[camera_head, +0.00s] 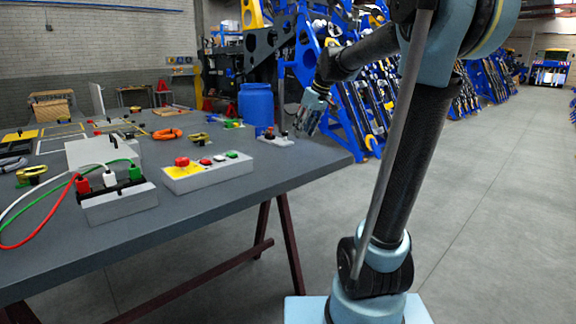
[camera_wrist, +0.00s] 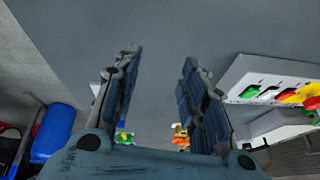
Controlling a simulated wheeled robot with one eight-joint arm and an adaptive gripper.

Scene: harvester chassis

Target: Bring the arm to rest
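My gripper (camera_head: 306,128) hangs at the end of my arm, over the right far corner of the grey table (camera_head: 245,192), with its fingers pointing down. In the wrist view my gripper (camera_wrist: 160,62) has its two fingers apart, with only bare grey surface between the tips. It looks open and empty. My arm reaches up from the base at the lower right and bends over towards the table. A small grey block with switches (camera_head: 275,139) stands on the table just left of the gripper. I cannot tell the exact gap between them.
A button box (camera_head: 215,176) and a connector block with cables (camera_head: 119,205) stand near the table's front edge. A blue barrel (camera_head: 256,104) stands behind the table. Blue machine frames (camera_head: 350,110) lie beyond the gripper. The floor on the right (camera_head: 500,200) is clear.

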